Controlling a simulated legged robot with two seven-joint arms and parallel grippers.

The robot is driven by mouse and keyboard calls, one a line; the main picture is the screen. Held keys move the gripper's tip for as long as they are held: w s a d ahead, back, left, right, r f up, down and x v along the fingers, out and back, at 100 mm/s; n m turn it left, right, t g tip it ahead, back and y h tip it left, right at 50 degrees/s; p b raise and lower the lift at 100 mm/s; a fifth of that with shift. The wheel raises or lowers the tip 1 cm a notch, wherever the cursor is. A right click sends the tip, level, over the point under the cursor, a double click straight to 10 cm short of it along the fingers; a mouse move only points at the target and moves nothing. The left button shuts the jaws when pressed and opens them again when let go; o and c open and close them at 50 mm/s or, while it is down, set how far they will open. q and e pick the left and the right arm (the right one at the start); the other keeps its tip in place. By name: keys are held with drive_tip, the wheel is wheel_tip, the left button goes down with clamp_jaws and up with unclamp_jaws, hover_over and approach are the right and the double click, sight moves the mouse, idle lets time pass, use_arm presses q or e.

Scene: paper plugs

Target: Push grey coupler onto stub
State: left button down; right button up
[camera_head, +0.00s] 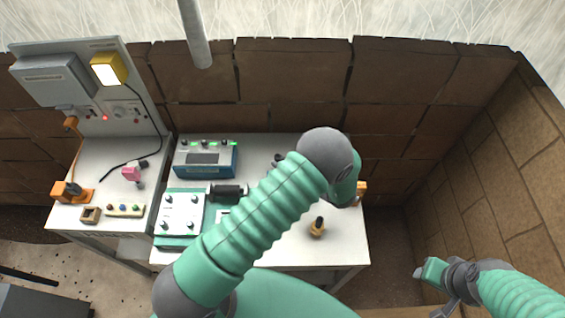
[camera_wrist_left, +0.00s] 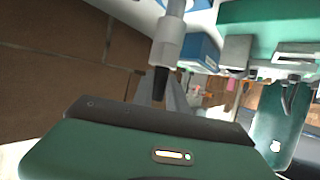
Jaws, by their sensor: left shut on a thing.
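My left gripper (camera_wrist_left: 160,97) shows its fingers in the left wrist view, shut on the dark lower end of a grey cylinder with a wider collar, which looks like the grey coupler (camera_wrist_left: 168,42). A thinner light grey length continues above the collar to the picture's top edge. I cannot tell whether this is the stub, or how far the parts are joined. In the head view my left arm covers the left gripper and the coupler. My right gripper (camera_head: 432,270) is low at the right, off the table, and its finger gap is unclear.
A brass-coloured fitting with a dark top (camera_head: 317,229) stands on the white table (camera_head: 338,246). A blue device (camera_head: 205,158), a white-topped unit (camera_head: 180,213) and a black cylinder (camera_head: 228,191) are at its left.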

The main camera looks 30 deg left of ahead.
use_arm(q)
drive_tip(key=shift+d+f+b, duration=0.15)
drive_tip(key=shift+f+b, duration=0.25)
drive_tip(key=shift+f, duration=0.15)
drive_tip(key=shift+f, duration=0.1)
drive_tip(key=shift+r+p, duration=0.2)
drive_tip(key=shift+p, duration=0.15)
idle(0.5)
drive_tip(key=shift+a, duration=0.35)
idle(0.6)
drive_tip(key=shift+f+b, duration=0.85)
drive_tip(key=shift+f, duration=0.4)
drive_tip(key=shift+r, duration=0.1)
drive_tip(key=c, duration=1.2)
unclamp_jaws()
drive_tip(key=shift+c, duration=0.2)
